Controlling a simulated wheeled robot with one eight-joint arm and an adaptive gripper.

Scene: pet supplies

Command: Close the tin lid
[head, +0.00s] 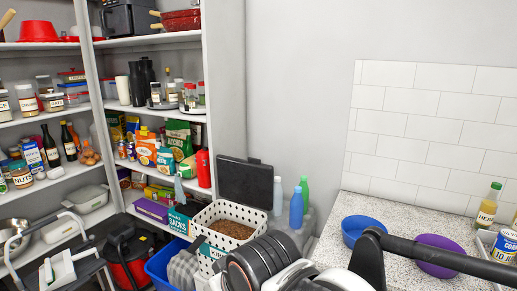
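A flat dark lid (247,184) stands raised, nearly upright, against the wall in the middle of the head view. Below it is a white perforated container (223,210) with brown kibble (230,228) in it. I take the dark panel to be the tin lid, but its hinge and the body it belongs to are mostly hidden behind the container and the bottles. Dark ringed and white parts in the lower middle look like my own arm and cover what lies behind them. I cannot make out my gripper's fingertips.
Blue and green bottles (296,207) stand right of the lid. A blue crate (160,262) is at lower left. Loaded shelves (165,107) fill the left. On the speckled counter (352,205) are a blue bowl (358,229), a purple bowl (437,262) and an oil bottle (487,207).

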